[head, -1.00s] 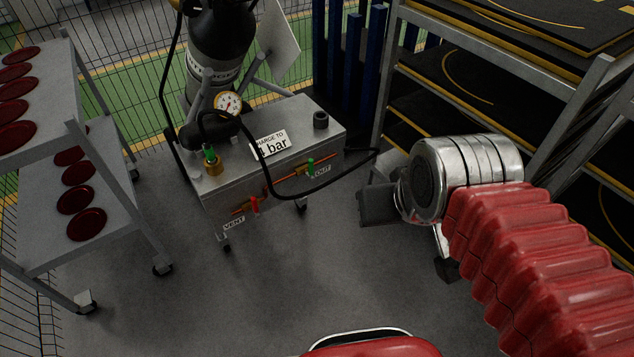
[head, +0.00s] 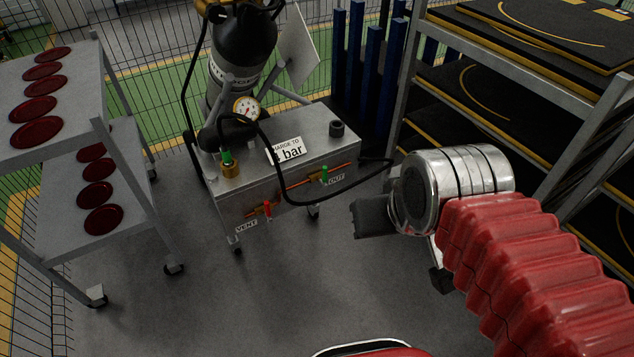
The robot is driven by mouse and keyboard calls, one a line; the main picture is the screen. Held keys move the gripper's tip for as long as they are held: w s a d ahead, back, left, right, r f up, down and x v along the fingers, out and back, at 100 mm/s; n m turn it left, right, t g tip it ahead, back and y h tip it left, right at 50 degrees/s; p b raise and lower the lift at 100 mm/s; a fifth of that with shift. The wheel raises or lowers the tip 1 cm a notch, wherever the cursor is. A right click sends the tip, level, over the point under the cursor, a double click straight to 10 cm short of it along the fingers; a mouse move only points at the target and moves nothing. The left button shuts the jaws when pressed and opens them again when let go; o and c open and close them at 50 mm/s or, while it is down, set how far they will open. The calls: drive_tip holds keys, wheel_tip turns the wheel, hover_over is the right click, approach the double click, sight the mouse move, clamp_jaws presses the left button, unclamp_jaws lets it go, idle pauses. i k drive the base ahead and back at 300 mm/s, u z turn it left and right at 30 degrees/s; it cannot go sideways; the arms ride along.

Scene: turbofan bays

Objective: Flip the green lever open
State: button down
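The green lever (head: 324,175) sits on a copper pipe on the front face of a grey metal cart (head: 225,202), beside the "OUT" label (head: 336,180). It looks upright, crosswise to the pipe. A red lever (head: 267,209) is lower left on the same face, by the "VENT" label (head: 246,227). My gripper (head: 362,218) is the dark block at the end of my arm, right of and nearer than the green lever, apart from it. Its fingers are too dark and small to tell open from shut.
A black hose (head: 350,196) loops in front of the cart close to the green lever. A gauge (head: 246,108) and dark cylinder (head: 243,45) stand on top. A rack with red discs (head: 100,130) is left, dark shelving (head: 490,95) right. The floor (head: 200,310) in front is clear.

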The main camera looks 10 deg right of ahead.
sight(325, 174)
drive_tip(key=u, duration=0.1)
drive_tip(key=i, duration=1)
